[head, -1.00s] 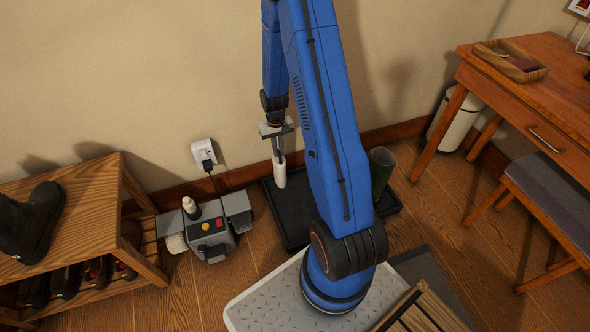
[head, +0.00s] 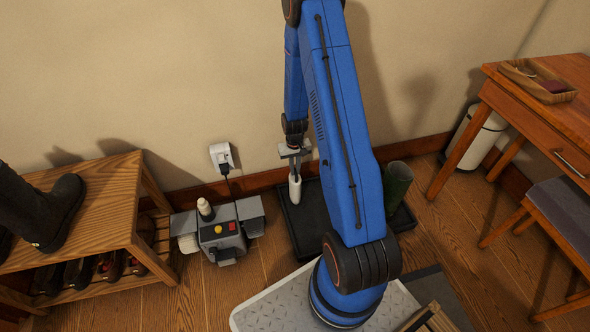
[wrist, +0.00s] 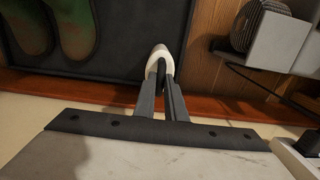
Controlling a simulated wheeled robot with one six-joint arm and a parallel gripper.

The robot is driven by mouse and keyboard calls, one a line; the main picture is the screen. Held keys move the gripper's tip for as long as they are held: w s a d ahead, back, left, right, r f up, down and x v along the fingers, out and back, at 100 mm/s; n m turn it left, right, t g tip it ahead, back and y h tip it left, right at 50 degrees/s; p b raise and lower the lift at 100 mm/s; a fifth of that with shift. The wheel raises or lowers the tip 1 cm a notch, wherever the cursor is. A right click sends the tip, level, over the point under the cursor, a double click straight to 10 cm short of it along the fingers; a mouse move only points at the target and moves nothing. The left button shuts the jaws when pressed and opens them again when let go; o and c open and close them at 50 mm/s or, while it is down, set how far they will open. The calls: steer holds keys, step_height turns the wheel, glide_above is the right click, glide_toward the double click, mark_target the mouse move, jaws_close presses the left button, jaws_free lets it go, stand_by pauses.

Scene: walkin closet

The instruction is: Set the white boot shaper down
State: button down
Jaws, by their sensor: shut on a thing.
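The white boot shaper (head: 295,190) hangs upright from my gripper (head: 294,160), just above or at the black tray (head: 289,228) by the wall. I cannot tell whether its lower end touches the tray. In the wrist view, my gripper (wrist: 162,82) is shut on the upper end of the boot shaper (wrist: 160,54). The tray (wrist: 125,42) shows behind it, near its edge.
A green boot (head: 397,186) stands in the tray's right part; a green pair (wrist: 52,24) shows in the wrist view. A grey machine (head: 219,229) sits left of the tray, near a wooden shoe rack (head: 110,200). A desk (head: 545,100) stands at right.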

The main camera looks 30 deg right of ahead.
steer(key=shift+f, duration=0.1)
steer(key=c, duration=1.8)
jaws_free()
step_height(320, 180, up, 13)
steer(key=s+a+r+n+t, duration=0.1)
steer(key=s+a+r, duration=0.2)
steer(key=r, duration=0.5)
steer(key=s+a+r+t, duration=0.1)
steer(key=s+a+r, duration=0.2)
steer(key=r, duration=0.5)
steer(key=s+a+r+n, duration=0.1)
steer(key=s+a+r, duration=0.2)
steer(key=r, duration=0.5)
steer(key=shift+s+a+r+n+t, duration=0.2)
steer(key=shift+s+a+r+t, duration=0.35)
steer(key=shift+s+a+r, duration=2)
steer(key=shift+s+d+r+n+t, duration=0.4)
steer(key=shift+s+r, duration=0.9)
steer(key=shift+s, duration=3.3)
steer(key=shift+s+a+r+t, duration=0.65)
steer(key=shift+s+a+r, duration=0.9)
steer(key=shift+s, duration=2)
